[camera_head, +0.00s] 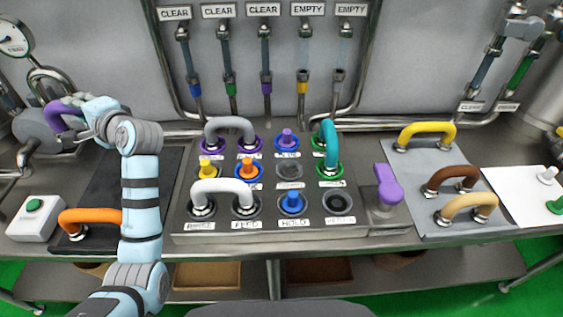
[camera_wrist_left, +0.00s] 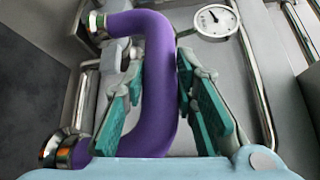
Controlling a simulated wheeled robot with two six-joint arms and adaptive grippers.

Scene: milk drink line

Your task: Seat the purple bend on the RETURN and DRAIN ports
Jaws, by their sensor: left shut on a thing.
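The purple bend (camera_wrist_left: 154,75) is a U-shaped pipe with metal collars at both ends. My left gripper (camera_wrist_left: 162,102) is shut around its middle, with teal pads on either side. In the head view the purple bend (camera_head: 56,117) is up at the far left, off the port panel (camera_head: 185,225) and partly hidden by my gripper. On the panel, an empty dark port (camera_head: 338,203) shows at the bottom right, and another port without plug or bend (camera_head: 289,170) is in the middle row. I cannot read which labels are RETURN and DRAIN. My right gripper is out of view.
On the panel stand a grey bend (camera_head: 230,124), a teal bend (camera_head: 331,143), a white bend (camera_head: 222,186) and several coloured plugs. An orange bend (camera_head: 88,215) lies on the dark mat at left. A purple-handled part (camera_head: 388,185) stands right of the panel.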

